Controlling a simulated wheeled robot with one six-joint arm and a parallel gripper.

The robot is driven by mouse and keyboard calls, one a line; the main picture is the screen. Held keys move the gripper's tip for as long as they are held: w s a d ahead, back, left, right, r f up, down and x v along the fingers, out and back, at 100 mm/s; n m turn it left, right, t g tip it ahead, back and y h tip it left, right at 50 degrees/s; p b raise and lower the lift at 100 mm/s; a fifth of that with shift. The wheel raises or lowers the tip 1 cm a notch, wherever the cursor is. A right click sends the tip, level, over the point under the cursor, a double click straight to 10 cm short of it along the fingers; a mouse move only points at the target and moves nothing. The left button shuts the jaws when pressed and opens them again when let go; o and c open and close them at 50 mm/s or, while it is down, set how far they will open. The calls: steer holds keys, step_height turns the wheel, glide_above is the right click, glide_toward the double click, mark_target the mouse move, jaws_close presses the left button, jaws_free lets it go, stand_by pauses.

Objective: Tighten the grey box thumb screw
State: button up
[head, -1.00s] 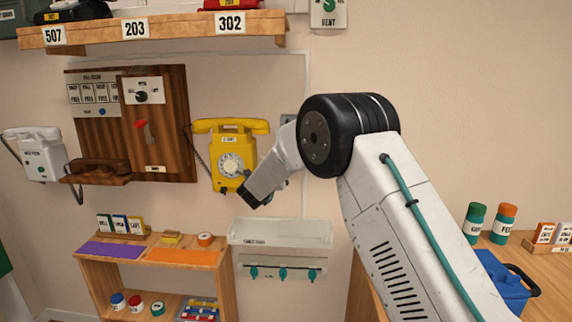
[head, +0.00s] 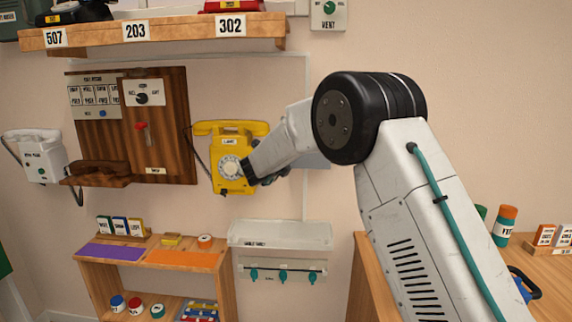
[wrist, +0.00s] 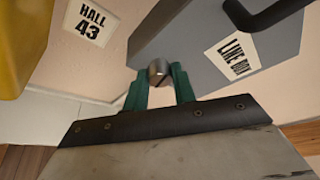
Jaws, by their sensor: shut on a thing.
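The grey box (wrist: 205,45), labelled "LINE BOX", fills the upper right of the wrist view. Its small metal thumb screw (wrist: 158,71) sticks out at the lower left edge of the box. My gripper (wrist: 160,79) has its two green fingers on either side of the screw and is shut on it. In the head view, part of the grey box (head: 318,159) shows behind my arm, right of the yellow phone. There, my arm hides the screw and most of my gripper.
The yellow dial phone (head: 231,180) hangs on the wall close left of my gripper. A clear-fronted tray (head: 280,234) and a rail with teal hooks (head: 283,275) are below. A wooden shelf (head: 150,35) runs above. A "HALL 43" label (wrist: 91,23) is beside the box.

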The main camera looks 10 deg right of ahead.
steer(key=shift+m+y, duration=0.4)
steer(key=shift+m, duration=0.2)
steer(key=o, duration=1)
steer(key=v, duration=0.7)
steer(key=shift+s+a+r, duration=0.15)
steer(key=shift+s+a, duration=0.05)
steer(key=shift+s, duration=0.1)
